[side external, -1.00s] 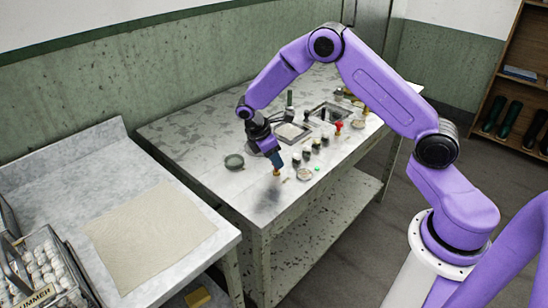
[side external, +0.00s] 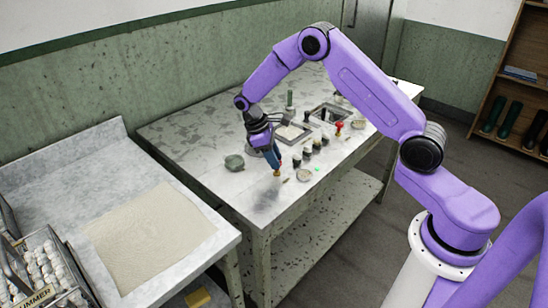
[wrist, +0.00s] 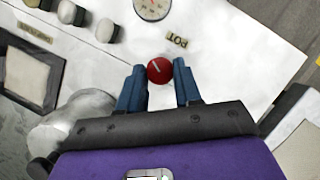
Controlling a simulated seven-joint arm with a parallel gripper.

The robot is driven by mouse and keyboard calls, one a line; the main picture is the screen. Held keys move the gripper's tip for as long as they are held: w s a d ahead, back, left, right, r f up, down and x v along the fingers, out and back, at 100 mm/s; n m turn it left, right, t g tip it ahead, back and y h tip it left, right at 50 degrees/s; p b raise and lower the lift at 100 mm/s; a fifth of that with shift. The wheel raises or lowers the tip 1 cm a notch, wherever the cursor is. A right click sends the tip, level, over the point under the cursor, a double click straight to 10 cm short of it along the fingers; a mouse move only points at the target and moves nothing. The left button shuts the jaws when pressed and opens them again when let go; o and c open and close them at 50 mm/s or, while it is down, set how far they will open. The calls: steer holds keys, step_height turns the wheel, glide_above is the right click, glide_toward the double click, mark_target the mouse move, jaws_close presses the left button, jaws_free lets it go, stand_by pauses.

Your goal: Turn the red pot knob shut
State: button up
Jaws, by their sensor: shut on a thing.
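The fingers hide most of the knob there.
A round dial (wrist: 153,5) lies just beyond the label. The worktop's front left corner is clear.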

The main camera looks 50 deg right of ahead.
steer(key=m+y, duration=0.1)
steer(key=m, duration=0.2)
steer(key=m+y, duration=0.1)
steer(key=m, duration=0.1)
steer(key=shift+w+d+m+g, duration=0.1)
steer(key=shift+d+m+g, duration=0.05)
steer(key=shift+m+g, duration=0.25)
steer(key=m, duration=0.2)
steer(key=m+y, duration=0.1)
steer(key=m, duration=0.1)
steer(key=m+y, duration=0.1)
steer(key=shift+d+m, duration=0.25)
steer(key=shift+m, duration=0.15)
steer(key=shift+m+y, duration=0.3)
steer(key=o, duration=1)
steer(key=shift+o, duration=0.2)
steer(key=v, duration=1.7)
steer(key=shift+r, duration=0.25)
